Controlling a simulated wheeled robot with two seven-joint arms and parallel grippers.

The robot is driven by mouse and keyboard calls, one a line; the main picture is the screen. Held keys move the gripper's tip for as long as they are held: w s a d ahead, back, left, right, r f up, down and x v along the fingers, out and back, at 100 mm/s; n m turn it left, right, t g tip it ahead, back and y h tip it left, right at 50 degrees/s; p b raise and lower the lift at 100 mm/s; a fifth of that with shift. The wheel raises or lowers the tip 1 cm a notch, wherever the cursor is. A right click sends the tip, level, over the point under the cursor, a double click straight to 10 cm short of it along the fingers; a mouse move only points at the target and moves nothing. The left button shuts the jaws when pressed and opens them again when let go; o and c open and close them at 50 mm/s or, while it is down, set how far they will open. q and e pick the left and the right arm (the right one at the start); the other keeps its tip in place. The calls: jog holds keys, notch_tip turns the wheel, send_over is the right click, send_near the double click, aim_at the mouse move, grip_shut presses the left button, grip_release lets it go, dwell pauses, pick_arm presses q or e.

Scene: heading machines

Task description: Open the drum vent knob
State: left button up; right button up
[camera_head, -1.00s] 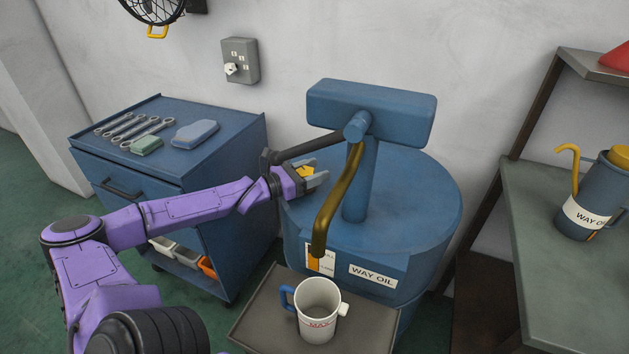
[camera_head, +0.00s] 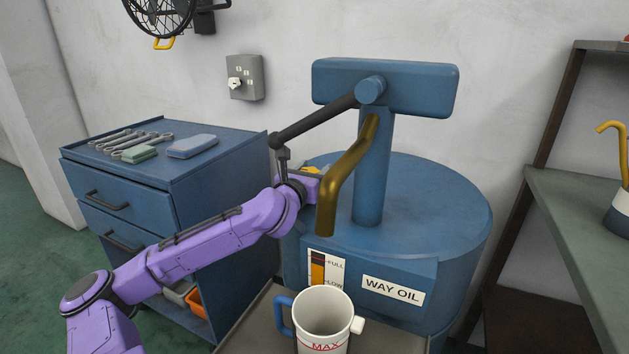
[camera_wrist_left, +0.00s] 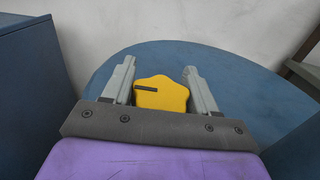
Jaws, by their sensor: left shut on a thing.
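The blue way oil drum (camera_head: 440,215) stands right of centre. Its yellow vent knob (camera_head: 311,169) is on the drum top at the left side, mostly hidden behind my gripper in the head view. In the left wrist view the knob (camera_wrist_left: 162,95) is a lobed yellow piece with a dark slot mark, sitting between the two grey fingers. My left gripper (camera_wrist_left: 160,80) is shut on the knob, one finger on each side. It also shows in the head view (camera_head: 315,174), reaching in low from the left. My right gripper is not in view.
The drum's pump has a dark lever (camera_head: 315,122) above my gripper and a brass spout (camera_head: 347,175) close to its right. A white mug (camera_head: 322,318) stands on a tray below the spout. A blue tool cabinet (camera_head: 215,190) stands left; a shelf (camera_head: 590,220) stands right.

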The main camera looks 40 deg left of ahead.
pick_arm(q)
jog(key=shift+f+y, duration=0.15)
jog(key=shift+y, duration=0.15)
jog(key=o, duration=1)
jog(key=shift+c, duration=0.2)
jog(key=shift+n, duration=0.3)
jog(key=b+v, duration=0.1)
jog(key=v, duration=0.7)
jog(key=shift+s+f, duration=0.15)
jog(key=b, duration=0.2)
jog(key=s+b, duration=0.1)
jog(key=b, duration=0.1)
jog(key=shift+s+d+f+b, duration=0.1)
jog(key=shift+d+f+b, duration=0.05)
jog(key=shift+d+b, duration=0.2)
jog(key=shift+s+b, duration=0.1)
jog(key=shift+b, duration=0.25)
jog(key=shift+s+d+r, duration=0.15)
jog(key=shift+s+r, duration=0.15)
jog(key=shift+r, duration=0.05)
